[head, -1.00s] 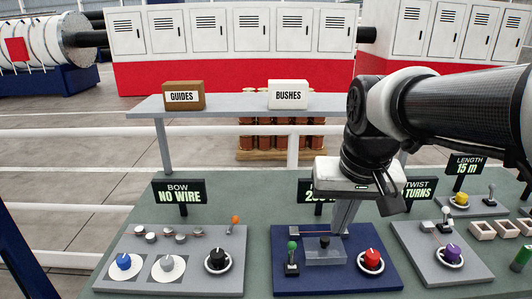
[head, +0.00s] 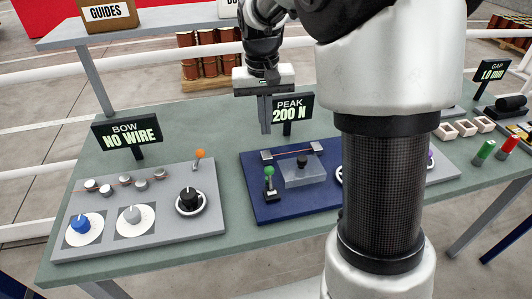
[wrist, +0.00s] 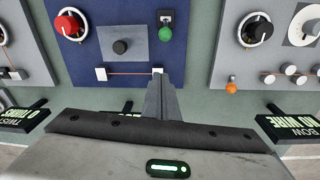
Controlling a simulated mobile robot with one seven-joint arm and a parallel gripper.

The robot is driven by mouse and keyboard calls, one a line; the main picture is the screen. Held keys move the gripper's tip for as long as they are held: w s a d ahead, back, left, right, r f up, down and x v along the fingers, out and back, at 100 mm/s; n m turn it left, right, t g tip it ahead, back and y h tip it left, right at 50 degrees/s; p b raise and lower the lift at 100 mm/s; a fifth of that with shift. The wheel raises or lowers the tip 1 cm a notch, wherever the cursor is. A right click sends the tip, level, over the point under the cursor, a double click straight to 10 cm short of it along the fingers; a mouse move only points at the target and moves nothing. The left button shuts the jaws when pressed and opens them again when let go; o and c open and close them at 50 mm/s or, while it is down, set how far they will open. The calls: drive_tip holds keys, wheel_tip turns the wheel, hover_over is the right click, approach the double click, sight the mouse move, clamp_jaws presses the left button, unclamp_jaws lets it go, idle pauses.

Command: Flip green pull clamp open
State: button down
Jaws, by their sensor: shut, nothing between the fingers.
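The green pull clamp (head: 269,172) is a green ball on a short lever with a black base, at the front left of the blue panel (head: 262,213). Its lever stands upright in the head view. In the wrist view, the green ball (wrist: 165,34) shows just beyond my fingertips, slightly to the right. My gripper (head: 266,130) points down, fingers together and empty, near the panel's back left edge beside the PEAK 200 N sign (head: 292,112). My fingers (wrist: 160,72) also show in the wrist view, apart from the ball.
A grey BOW panel (head: 140,220) stands left. My arm hides the panel's right part in the head view.

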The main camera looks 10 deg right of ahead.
sight(270, 181)
drive_tip(key=f, duration=0.6)
drive_tip(key=f+b, duration=0.1)
drive_tip(key=f, duration=0.2)
drive_tip(key=shift+w+d+f, duration=0.2)
drive_tip(key=shift+d+f, duration=0.05)
drive_tip(key=shift+f, duration=0.15)
drive_tip(key=shift+s+a+r, duration=0.1)
drive_tip(key=shift+s+r, duration=0.05)
drive_tip(key=shift+s, duration=0.45)
drive_tip(key=shift+s+a+r, duration=0.15)
drive_tip(key=shift+s+r, duration=0.05)
drive_tip(key=shift+s, duration=0.45)
drive_tip(key=shift+s+a+r, duration=0.1)
drive_tip(key=shift+s+r, duration=0.05)
drive_tip(key=shift+s, duration=0.45)
